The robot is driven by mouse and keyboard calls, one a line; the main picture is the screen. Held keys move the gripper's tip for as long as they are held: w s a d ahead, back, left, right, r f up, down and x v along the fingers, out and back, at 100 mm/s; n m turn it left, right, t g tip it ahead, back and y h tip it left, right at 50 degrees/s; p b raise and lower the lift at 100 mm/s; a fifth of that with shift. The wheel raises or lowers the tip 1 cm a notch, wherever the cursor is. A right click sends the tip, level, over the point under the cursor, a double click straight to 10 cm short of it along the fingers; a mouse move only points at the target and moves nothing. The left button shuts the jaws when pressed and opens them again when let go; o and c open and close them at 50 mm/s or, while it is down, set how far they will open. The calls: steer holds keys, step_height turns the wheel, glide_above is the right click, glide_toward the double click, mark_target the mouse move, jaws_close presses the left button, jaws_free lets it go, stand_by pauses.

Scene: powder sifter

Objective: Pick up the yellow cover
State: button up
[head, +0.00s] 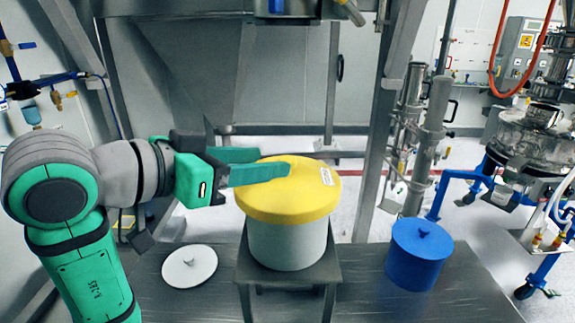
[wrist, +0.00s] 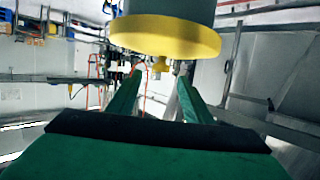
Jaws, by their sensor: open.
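The yellow cover (head: 312,197) sits on top of a pale round container (head: 288,245) on a small metal stand. In the wrist view the yellow cover (wrist: 165,36) appears upside down, with the container (wrist: 170,10) above it. A yellow knob (wrist: 160,66) sticks out from the cover and shows between the finger lines, near the tips. My gripper (head: 274,161) is open and empty. It reaches in from the left at about the height of the cover's top, its fingers overlapping the cover's rear in the head view. In that view the fingers hide the knob.
On the metal table, a white lid (head: 189,268) lies left of the stand (head: 288,273), and a blue lidded container (head: 417,255) stands to the right. Metal posts (head: 385,110) rise behind. A blue-framed machine (head: 530,140) is at the far right.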

mark_target(284, 159)
steer(key=x, duration=0.5)
steer(key=shift+w+d+f, duration=0.1)
steer(key=shift+w+f, duration=0.05)
steer(key=shift+w, duration=0.25)
steer(key=shift+x, duration=2.6)
steer(key=shift+s, duration=0.1)
steer(key=shift+c, duration=0.3)
steer(key=c, duration=1)
steer(key=shift+d+f, duration=0.1)
steer(key=shift+c, duration=0.3)
steer(key=shift+s, duration=0.1)
